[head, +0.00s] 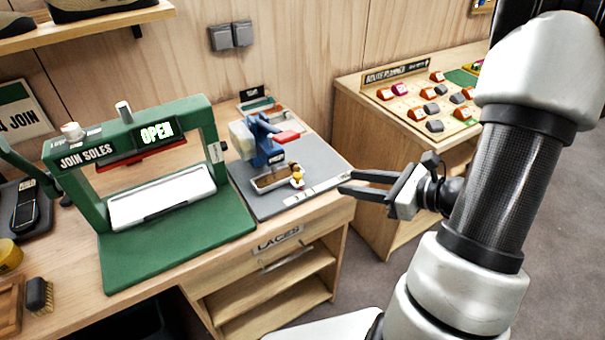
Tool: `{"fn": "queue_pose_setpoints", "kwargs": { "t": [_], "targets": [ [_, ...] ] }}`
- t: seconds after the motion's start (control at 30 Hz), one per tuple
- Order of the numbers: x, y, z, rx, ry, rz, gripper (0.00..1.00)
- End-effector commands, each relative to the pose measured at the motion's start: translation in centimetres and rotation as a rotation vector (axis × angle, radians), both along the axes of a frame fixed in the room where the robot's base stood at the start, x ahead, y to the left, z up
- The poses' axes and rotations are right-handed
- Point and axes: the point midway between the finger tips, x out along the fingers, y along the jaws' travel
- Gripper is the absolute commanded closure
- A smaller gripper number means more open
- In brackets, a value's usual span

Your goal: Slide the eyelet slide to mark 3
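A blue eyelet press (262,142) with a red lever stands on a grey base plate (325,170) on the bench. Below its head is a small tray-like part with a yellow-orange knob (297,179), which looks like the eyelet slide. A pale strip (318,188) lies along the front of the plate; its marks are too small to read, so I cannot tell which mark the slide is at. My gripper (343,183) is to the right of the knob, near the plate's front right edge. Its two fingers are apart, with nothing between them.
A green sole press (175,235) with an "OPEN" display stands to the left. A drawer labelled "LACES" (280,248) is in the bench front. A route planner board (400,110) with several coloured blocks sits on the cabinet at right. A brush (39,295) lies at far left.

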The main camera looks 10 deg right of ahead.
Motion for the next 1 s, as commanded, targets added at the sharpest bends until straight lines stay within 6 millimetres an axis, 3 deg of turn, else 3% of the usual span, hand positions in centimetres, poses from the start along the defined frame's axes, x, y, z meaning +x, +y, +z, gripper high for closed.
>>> {"fn": "queue_pose_setpoints", "kwargs": {
  "t": [0.6,0.8,1.0],
  "targets": [
    [8.9,7.9,-5.0,-0.002,0.002,0.008,0.64],
    [10.5,9.2,-5.8,-0.003,0.001,0.005,0.64],
    [10.9,9.5,-6.0,-0.003,0.001,0.004,0.64]
  ]
}}
